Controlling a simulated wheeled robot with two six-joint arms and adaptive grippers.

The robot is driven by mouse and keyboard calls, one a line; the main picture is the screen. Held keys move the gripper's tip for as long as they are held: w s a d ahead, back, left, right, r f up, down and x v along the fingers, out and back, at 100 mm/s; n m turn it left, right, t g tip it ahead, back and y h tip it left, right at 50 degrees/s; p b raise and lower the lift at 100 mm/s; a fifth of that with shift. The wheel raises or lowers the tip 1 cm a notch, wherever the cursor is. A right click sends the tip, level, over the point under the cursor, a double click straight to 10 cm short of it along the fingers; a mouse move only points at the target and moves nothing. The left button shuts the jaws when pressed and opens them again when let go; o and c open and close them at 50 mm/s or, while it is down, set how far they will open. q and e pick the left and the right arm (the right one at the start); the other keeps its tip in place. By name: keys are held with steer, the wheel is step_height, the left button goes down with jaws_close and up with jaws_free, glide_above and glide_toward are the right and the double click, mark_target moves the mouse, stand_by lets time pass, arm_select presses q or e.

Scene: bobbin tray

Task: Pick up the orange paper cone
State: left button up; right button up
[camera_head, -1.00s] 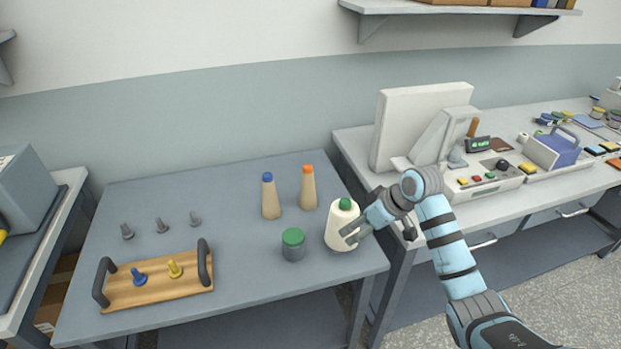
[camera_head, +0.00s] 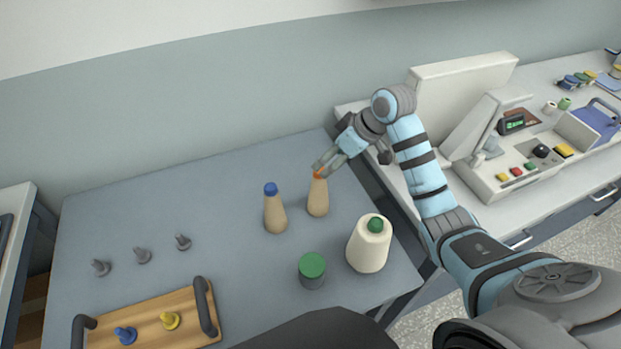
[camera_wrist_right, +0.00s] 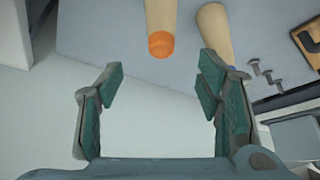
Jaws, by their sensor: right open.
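The orange paper cone (camera_head: 318,197) is a tan cone with an orange tip, standing upright on the grey table. My right gripper (camera_head: 325,163) is open and empty at its tip, partly in front of it in the head view. In the right wrist view the orange tip (camera_wrist_right: 161,45) lies ahead of the open fingers (camera_wrist_right: 160,80), between their lines but beyond their ends. The blue-tipped cone (camera_head: 275,212) stands just to the left of the orange one. My left gripper is not in view.
A white spool with a green top (camera_head: 369,245) and a green-lidded grey jar (camera_head: 312,270) stand nearer on the table. A wooden tray (camera_head: 190,338) with dark handles holds blue and yellow pegs. Several grey pegs (camera_head: 142,255) stand at left. A machine (camera_head: 520,150) stands on the right-hand bench.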

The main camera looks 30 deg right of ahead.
mark_target(314, 177)
steer(key=x, duration=0.2)
steer(key=s+x, duration=0.1)
steer(key=x, duration=0.1)
steer(key=b+x, duration=0.1)
steer(key=x, duration=0.1)
steer(key=shift+a+f, duration=0.15)
steer(key=shift+f, duration=0.35)
steer(key=x, duration=0.6)
steer(key=shift+w+d+b, duration=0.25)
steer(key=shift+d+b, duration=0.05)
steer(key=shift+b, duration=0.1)
steer(key=shift+s+r, duration=0.1)
steer(key=shift+s, duration=0.05)
steer(key=shift+c, duration=0.6)
steer(key=c, duration=1.2)
steer(key=shift+r, duration=0.4)
jaws_close()
arm_select(q)
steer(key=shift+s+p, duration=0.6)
steer(key=shift+p, duration=0.25)
arm_select(e)
step_height(314, 177, up, 19)
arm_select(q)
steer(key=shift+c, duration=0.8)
arm_select(e)
steer(key=shift+r, duration=0.1)
